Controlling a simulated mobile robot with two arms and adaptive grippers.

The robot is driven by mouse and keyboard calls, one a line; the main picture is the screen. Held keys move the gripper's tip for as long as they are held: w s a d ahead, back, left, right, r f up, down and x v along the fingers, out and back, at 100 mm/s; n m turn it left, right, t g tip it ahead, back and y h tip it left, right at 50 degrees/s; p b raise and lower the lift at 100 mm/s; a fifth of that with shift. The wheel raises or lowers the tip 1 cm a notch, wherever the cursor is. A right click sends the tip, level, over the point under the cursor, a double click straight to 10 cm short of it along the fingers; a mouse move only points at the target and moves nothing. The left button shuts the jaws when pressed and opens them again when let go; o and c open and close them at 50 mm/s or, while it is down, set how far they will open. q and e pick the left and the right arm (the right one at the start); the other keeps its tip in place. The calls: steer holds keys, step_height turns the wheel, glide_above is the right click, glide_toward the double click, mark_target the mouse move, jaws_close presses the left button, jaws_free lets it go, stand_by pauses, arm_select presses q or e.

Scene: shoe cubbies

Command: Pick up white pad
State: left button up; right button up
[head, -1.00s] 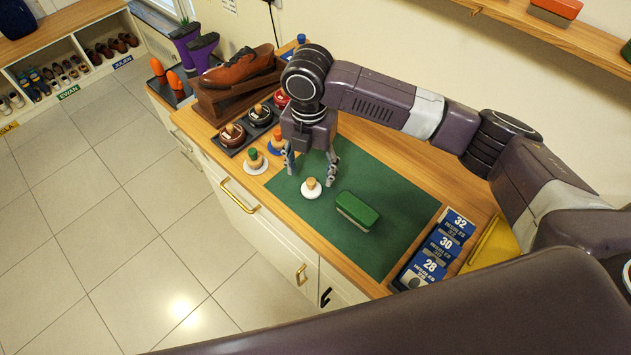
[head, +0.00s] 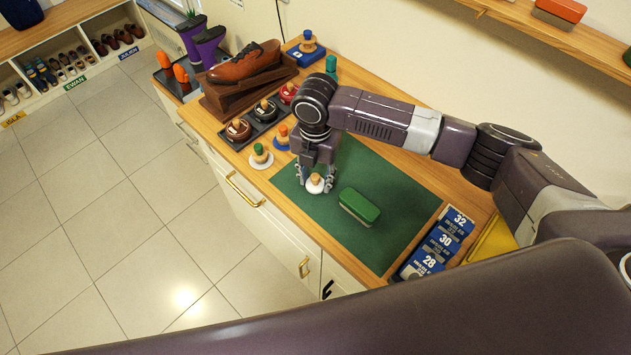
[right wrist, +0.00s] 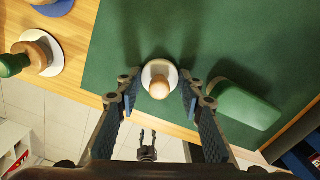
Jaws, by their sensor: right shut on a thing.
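The white pad (head: 315,185) is a round white disc with a light wooden knob, on the green mat (head: 385,220). It also shows in the right wrist view (right wrist: 160,72), between the two fingers. My right gripper (head: 315,184) points down and is shut on the white pad, one finger on each side. The right wrist view shows the same fingers (right wrist: 158,92) flanking the disc, with the knob towards the camera. The pad is at or very near the mat; I cannot tell any gap.
A green-topped brush (head: 359,206) lies close right of the pad. Green-knobbed (head: 261,157) and orange-knobbed (head: 283,138) pads stand left of the mat. Polish tins (head: 238,129) and a brown shoe (head: 245,63) sit behind. Blue size cards (head: 438,245) lie right. The mat's front is clear.

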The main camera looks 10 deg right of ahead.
mark_target(315, 176)
steer(key=shift+r, duration=0.15)
step_height(315, 176, up, 20)
steer(key=b, duration=0.3)
stand_by(0.4)
